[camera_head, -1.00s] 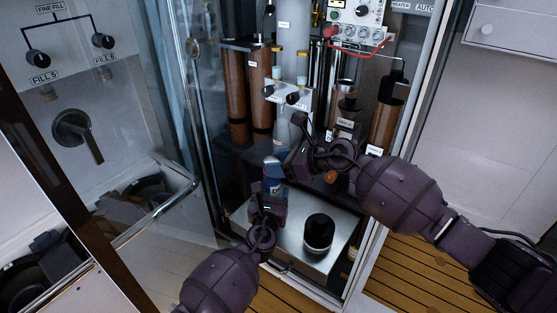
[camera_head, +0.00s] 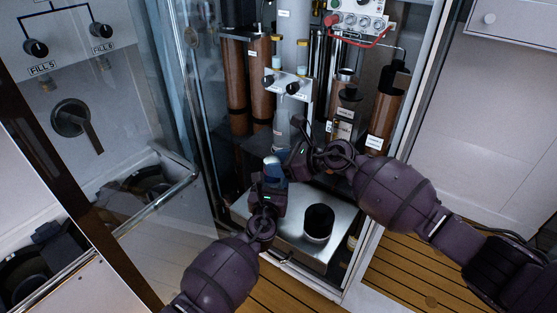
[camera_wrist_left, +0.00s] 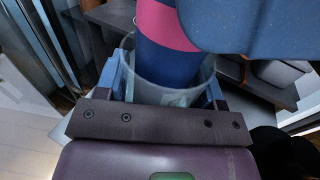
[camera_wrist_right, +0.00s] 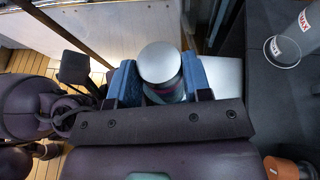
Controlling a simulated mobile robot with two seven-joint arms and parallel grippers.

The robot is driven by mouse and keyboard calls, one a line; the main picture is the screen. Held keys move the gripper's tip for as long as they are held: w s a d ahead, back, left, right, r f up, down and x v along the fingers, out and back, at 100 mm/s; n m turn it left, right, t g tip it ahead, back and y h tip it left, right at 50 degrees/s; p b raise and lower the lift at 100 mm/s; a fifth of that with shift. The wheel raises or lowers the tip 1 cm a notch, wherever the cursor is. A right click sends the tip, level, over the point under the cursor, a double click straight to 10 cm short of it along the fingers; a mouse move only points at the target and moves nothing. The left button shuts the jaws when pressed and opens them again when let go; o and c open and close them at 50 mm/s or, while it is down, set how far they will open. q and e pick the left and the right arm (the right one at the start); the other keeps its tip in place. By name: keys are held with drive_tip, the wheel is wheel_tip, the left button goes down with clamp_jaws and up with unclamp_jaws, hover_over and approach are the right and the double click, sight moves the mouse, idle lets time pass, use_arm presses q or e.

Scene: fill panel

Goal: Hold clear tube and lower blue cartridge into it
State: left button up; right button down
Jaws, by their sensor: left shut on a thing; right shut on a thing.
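In the left wrist view my left gripper (camera_wrist_left: 165,92) is shut on the clear tube (camera_wrist_left: 180,97), whose open rim faces up. The blue cartridge (camera_wrist_left: 162,60), with a pink band, has its lower end inside the tube's mouth. In the right wrist view my right gripper (camera_wrist_right: 160,75) is shut on the cartridge's upper part, with its silver top (camera_wrist_right: 159,62) showing between the blue fingers. In the head view the left gripper (camera_head: 273,168) is just below the right gripper (camera_head: 284,160), and the tube is mostly hidden. The tube's bottom is not visible.
A black cup (camera_head: 319,221) stands on a silver box (camera_head: 290,237) below the arms. A glass door (camera_head: 195,140) is at left, the cabinet frame at right.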

drive_tip(key=shift+f, duration=0.55)
drive_tip(key=shift+c, duration=2.4)
unclamp_jaws()
drive_tip(key=v, duration=1.2)
use_arm(q)
drive_tip(key=o, duration=1)
drive_tip(key=shift+c, duration=0.2)
drive_tip(key=shift+s, duration=0.1)
